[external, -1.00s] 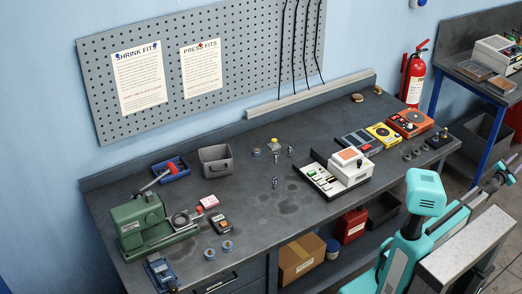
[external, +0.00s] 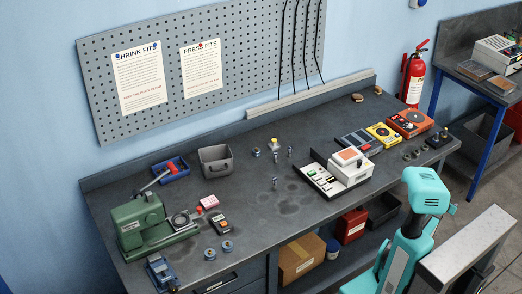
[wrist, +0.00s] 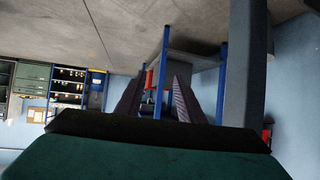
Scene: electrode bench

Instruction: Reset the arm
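My turquoise arm (external: 424,192) is folded upright at the lower right of the external view, in front of the bench. My gripper does not show in the external view. In the wrist view my gripper (wrist: 158,88) has two dark ridged fingers set apart, with only distant background between them, so it is open and holds nothing. The wrist view looks out into the room, tilted, at a table frame with blue legs (wrist: 222,85).
The dark workbench (external: 245,225) carries a green press (external: 143,228), a grey bin (external: 215,161), a white device (external: 350,166), a yellow box (external: 382,133) and an orange box (external: 411,123). A red extinguisher (external: 414,80) stands behind. The bench's front middle is mostly clear.

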